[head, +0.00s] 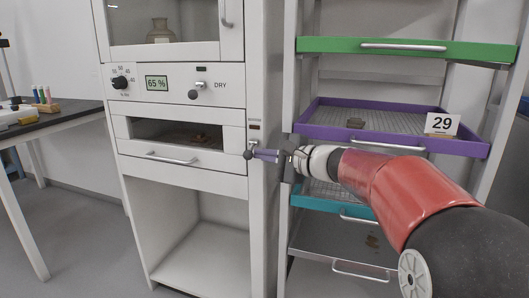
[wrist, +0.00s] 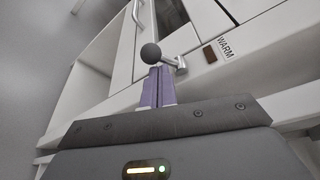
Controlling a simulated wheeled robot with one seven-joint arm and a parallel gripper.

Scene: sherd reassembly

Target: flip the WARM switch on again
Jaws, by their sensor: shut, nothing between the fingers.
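The WARM switch is a short metal lever with a dark ball knob (head: 248,154) on the narrow right post of the white cabinet. In the head view the lever slants downward, and the lamp above it looks dark. The wrist view shows the ball knob (wrist: 151,54) just beyond my fingertips, with the WARM label (wrist: 226,48) and a dull brown lamp (wrist: 209,55) to its right. My gripper (head: 264,155) has purple fingers, shut and empty, right beside the lever. In the wrist view my gripper (wrist: 158,82) overlaps the lever's lower edge; I cannot tell whether they touch.
The cabinet has a DRY switch (head: 196,90), a dial (head: 121,83), a display reading 65 % (head: 156,83) and a drawer handle (head: 172,159).

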